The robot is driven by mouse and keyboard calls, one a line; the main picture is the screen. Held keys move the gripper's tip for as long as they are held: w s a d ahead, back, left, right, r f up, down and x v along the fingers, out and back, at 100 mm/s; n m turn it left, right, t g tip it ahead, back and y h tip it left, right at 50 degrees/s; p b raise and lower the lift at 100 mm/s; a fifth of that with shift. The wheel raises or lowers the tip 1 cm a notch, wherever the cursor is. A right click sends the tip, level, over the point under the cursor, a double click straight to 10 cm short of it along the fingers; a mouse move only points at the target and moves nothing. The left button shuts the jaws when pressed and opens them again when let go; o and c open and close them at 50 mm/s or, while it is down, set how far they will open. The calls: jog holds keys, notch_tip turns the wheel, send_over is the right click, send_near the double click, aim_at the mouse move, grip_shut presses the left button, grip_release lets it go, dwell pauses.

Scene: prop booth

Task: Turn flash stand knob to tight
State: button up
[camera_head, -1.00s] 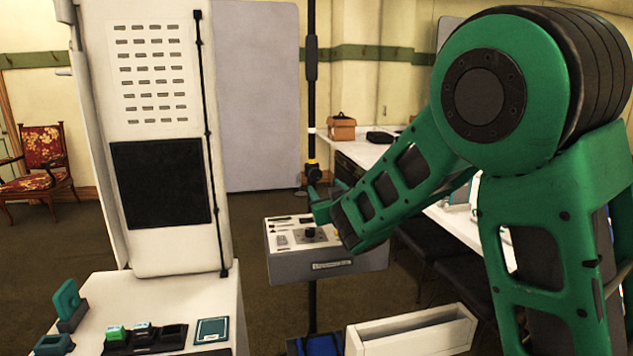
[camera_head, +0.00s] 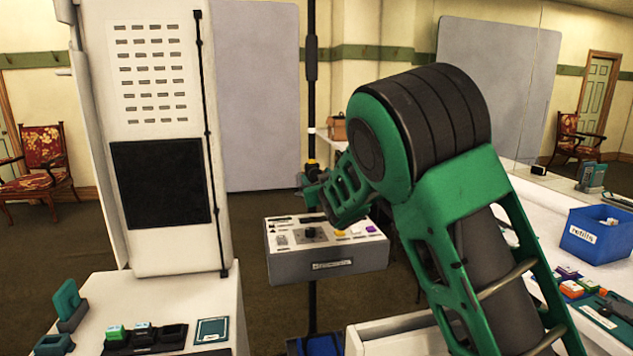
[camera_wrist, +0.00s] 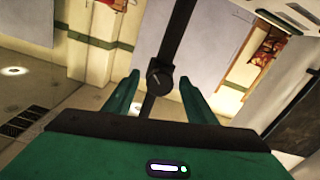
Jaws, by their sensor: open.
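The flash stand (camera_head: 311,100) is a thin black upright pole behind a control box, with a yellow band partway up. Its dark round knob (camera_wrist: 159,79) has a thin light line across its face and shows on the pole in the wrist view. My green gripper (camera_wrist: 159,84) is open, with one finger on either side of the knob in that view. Whether the fingers touch it or are still short of it cannot be told. In the head view my gripper (camera_head: 309,184) is beside the pole, just below the yellow band, and hides part of it.
A grey control box (camera_head: 325,268) with small knobs and buttons sits below my gripper. A tall white panel unit (camera_head: 150,235) stands left. An open white bin (camera_head: 375,338) is in front. A white counter (camera_head: 540,215) at right holds a blue refills box (camera_head: 597,236).

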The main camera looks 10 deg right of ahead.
jog(key=shift+c, duration=0.6)
jog(key=c, duration=0.9)
jog(key=shift+d+f+m, duration=0.1)
jog(key=shift+f+m, duration=0.05)
jog(key=shift+m, duration=8.85)
